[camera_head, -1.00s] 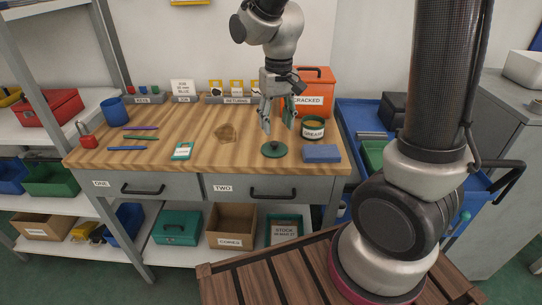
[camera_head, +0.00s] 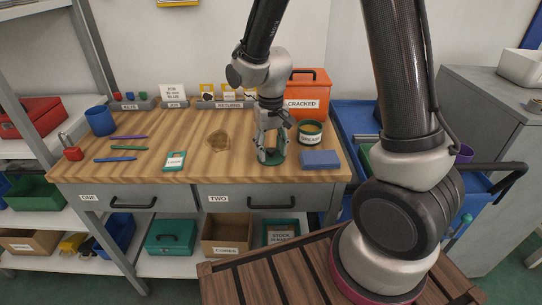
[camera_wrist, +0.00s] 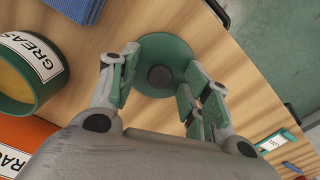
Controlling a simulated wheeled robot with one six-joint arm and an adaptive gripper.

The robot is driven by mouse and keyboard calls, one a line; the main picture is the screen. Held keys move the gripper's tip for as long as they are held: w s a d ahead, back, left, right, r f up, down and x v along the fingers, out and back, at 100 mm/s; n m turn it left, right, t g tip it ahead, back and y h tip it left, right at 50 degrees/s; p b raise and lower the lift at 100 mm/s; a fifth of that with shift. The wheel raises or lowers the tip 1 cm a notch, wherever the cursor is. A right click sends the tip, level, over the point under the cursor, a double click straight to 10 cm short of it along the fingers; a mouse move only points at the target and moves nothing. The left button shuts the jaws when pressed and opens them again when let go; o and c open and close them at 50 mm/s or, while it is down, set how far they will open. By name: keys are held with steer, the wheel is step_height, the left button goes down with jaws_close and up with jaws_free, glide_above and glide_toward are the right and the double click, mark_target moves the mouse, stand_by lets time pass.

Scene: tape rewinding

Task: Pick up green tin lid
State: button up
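The green tin lid (camera_head: 273,161) is a round green disc lying flat on the wooden bench top near its front edge. In the wrist view the lid (camera_wrist: 166,45) shows a dark round knob (camera_wrist: 160,77) at its middle. My gripper (camera_head: 270,150) is over the lid, pointing down. In the wrist view its fingers (camera_wrist: 160,72) are apart, one on each side of the knob, with a gap to it. Whether the fingertips touch the lid, I cannot tell.
A green tin labelled GREASE (camera_head: 310,132) stands close behind and right of the lid. A blue block or sponge (camera_head: 320,159) lies right of it. An orange CRACKED box (camera_head: 309,90) is at the back. Bench space left of the lid, beyond a brown stain (camera_head: 218,141), is fairly clear.

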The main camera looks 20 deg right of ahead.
steer(key=c, duration=0.8)
steer(key=shift+c, duration=0.2)
